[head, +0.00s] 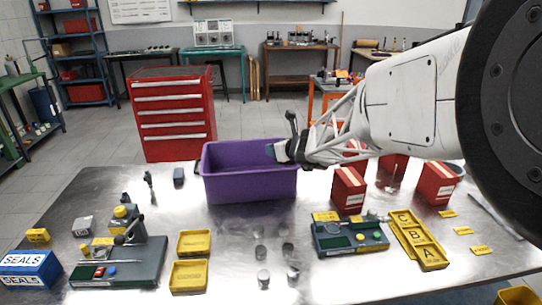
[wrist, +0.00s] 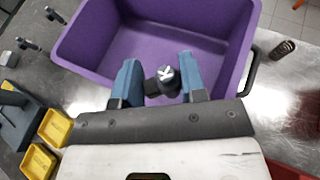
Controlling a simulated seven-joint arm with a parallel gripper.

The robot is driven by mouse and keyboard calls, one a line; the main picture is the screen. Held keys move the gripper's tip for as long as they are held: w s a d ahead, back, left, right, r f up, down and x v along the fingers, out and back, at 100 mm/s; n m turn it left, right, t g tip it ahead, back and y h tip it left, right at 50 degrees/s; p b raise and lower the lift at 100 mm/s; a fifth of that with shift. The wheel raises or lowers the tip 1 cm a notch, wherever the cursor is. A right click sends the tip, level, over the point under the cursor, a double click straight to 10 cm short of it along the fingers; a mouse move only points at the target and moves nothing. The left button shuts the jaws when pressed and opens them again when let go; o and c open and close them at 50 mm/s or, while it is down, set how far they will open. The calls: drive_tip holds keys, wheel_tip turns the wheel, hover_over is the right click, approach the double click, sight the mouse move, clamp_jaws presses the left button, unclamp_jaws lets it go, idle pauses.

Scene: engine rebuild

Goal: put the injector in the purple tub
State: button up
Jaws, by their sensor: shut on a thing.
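The purple tub (head: 248,188) stands open on the metal table in the head view, and its inner wall also shows in the wrist view (wrist: 88,38). My gripper (head: 280,152) is at the tub's right end, at about rim height. Its blue fingers (wrist: 158,80) are shut on a dark part, apparently the injector (wrist: 164,83), with a pale marked end. In the wrist view the fingers overlap the tub's near side, and the tub floor I can see looks empty.
Red boxes (head: 348,189) stand right of the tub. Yellow trays (head: 193,243), a grey fixture (head: 120,265) and a green-topped block (head: 349,239) lie in front. Small dark parts (wrist: 27,45) are left of the tub, and a spring (wrist: 283,50) is right of it.

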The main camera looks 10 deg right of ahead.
drive_tip(key=shift+f, duration=0.1)
drive_tip(key=shift+f, duration=2.05)
drive_tip(key=shift+f, duration=0.25)
drive_tip(key=o, duration=0.9)
drive_tip(key=shift+r, duration=0.3)
drive_tip(key=v, duration=1.2)
drive_tip(key=shift+f, duration=0.1)
